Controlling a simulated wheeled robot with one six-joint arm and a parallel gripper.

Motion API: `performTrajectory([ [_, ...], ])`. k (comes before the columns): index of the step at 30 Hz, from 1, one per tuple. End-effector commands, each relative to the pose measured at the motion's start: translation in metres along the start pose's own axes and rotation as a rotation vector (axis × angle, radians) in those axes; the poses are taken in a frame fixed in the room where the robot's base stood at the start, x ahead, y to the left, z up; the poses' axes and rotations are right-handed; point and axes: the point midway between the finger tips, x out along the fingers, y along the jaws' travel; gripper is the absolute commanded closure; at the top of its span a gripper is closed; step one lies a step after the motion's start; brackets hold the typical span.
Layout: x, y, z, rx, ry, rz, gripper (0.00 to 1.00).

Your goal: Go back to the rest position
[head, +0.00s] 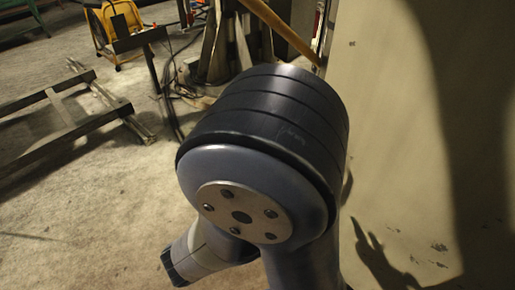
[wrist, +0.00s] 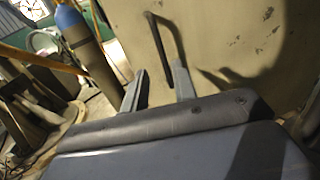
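My gripper (wrist: 160,68) shows in the wrist view with two grey fingers standing well apart. Nothing is visibly held between them. A dark bent handle (wrist: 167,32) on a beige panel (wrist: 225,35) shows beyond the fingertips and partly between them; I cannot tell how far off it is. In the head view my own arm joint fills the middle and the gripper itself is hidden. A shadow with two finger shapes falls on the beige panel (head: 385,120) at the right.
A blue-topped gas cylinder (wrist: 70,24) stands left of the panel in the wrist view. In the head view a metal frame (head: 60,110) lies on the floor at left, with a yellow object (head: 118,28) behind it. The floor (head: 90,225) at lower left is clear.

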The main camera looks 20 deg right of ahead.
Motion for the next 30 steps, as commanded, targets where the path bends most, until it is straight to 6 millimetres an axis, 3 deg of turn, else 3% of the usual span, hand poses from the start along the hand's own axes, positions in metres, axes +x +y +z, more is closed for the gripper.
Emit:
performTrajectory([
  [11,0.013,0.000,0.001,0.000,0.000,-0.003,0.73],
  [30,0.085,-0.001,0.000,-0.002,0.001,-0.006,0.73],
])
